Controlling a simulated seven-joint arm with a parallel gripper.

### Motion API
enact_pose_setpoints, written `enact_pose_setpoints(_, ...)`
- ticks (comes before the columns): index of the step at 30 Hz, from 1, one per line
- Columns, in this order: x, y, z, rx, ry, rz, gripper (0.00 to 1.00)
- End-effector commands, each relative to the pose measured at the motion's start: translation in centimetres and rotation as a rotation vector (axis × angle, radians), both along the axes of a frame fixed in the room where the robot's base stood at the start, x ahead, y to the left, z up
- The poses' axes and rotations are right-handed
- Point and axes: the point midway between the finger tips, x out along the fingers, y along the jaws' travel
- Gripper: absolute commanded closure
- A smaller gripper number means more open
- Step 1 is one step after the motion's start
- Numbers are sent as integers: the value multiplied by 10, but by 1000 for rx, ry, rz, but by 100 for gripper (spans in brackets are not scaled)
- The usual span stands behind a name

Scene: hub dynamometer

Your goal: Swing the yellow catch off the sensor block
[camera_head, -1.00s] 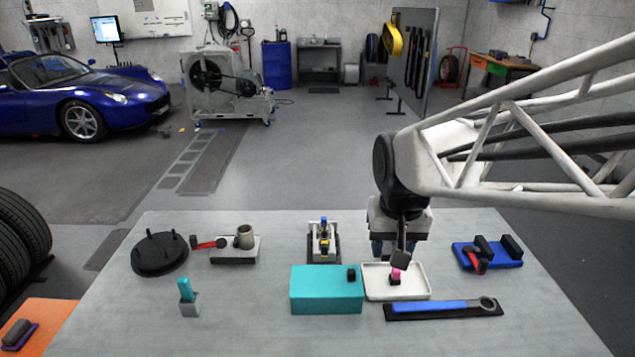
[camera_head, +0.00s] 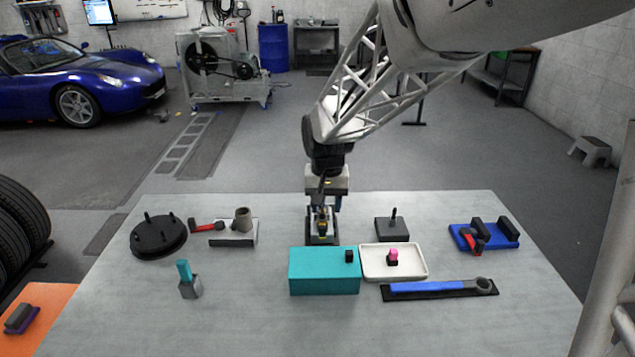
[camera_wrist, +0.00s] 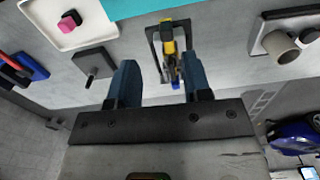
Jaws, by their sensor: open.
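The sensor block (camera_head: 322,232) is a small dark-framed fixture at the back middle of the table, partly hidden by my gripper in the head view. In the wrist view its frame (camera_wrist: 154,50) surrounds a yellow catch (camera_wrist: 166,33), with a blue part (camera_wrist: 174,72) close by. My gripper (camera_wrist: 160,72) is open and empty, its two dark blue fingers apart with the fixture in line with the gap between them. In the head view my gripper (camera_head: 323,203) is over or just behind the fixture. The exact height gap cannot be told.
A teal box (camera_head: 324,272) stands just in front of the fixture. A white tray (camera_head: 415,276) with a pink-topped piece (camera_head: 392,258) and a dark block with a peg (camera_head: 392,228) are to the right. A grey block with a cup (camera_head: 234,237) is to the left.

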Motion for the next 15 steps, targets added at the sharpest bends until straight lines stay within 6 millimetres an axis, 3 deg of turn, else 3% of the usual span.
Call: enact_pose_setpoints(15,9,7,-7,-1,6,-1,55)
